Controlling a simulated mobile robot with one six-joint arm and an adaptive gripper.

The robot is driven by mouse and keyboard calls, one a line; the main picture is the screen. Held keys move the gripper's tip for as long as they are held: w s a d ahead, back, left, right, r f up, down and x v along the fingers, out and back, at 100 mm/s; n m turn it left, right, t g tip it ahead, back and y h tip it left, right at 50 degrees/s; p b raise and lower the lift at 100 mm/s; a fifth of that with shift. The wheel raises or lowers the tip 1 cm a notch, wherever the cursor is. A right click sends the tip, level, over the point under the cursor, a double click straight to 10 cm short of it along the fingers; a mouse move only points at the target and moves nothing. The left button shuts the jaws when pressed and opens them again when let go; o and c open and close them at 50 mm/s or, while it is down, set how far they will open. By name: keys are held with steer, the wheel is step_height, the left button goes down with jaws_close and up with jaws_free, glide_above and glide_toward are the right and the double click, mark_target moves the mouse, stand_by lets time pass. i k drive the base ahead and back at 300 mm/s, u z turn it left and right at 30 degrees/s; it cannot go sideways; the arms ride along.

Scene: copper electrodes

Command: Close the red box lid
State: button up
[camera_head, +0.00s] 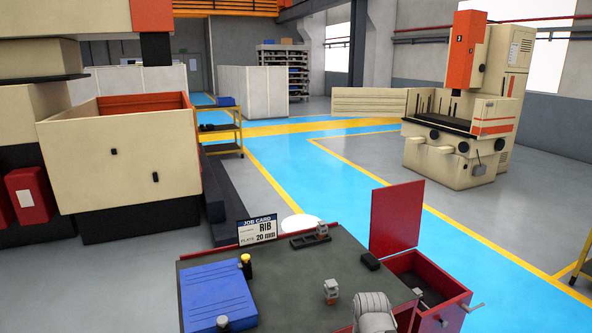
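The red box (438,272) stands at the right end of the dark-topped work table. Its red lid (395,218) is open and stands nearly upright at the box's back left side. The box's dark inside shows, with small objects partly visible in it. Small metal parts, perhaps latches or handles, stick out at the box's front and right. My gripper cannot be made out in this view. A grey rounded, ribbed shape (374,313) is cut off at the bottom edge, left of the box; I cannot tell what it is.
The table top (300,275) holds a blue mat (215,294), a job card (257,230), a black tray (310,240), a small black block (370,261) and a small grey-white part (330,290). Machines stand behind at left and right. Blue floor lies clear beyond the table.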

mark_target(396, 210)
steer(key=z, duration=0.05)
steer(key=k, duration=0.65)
steer(key=z, duration=0.3)
steer(key=i, duration=1.75)
steer(key=u, duration=0.45)
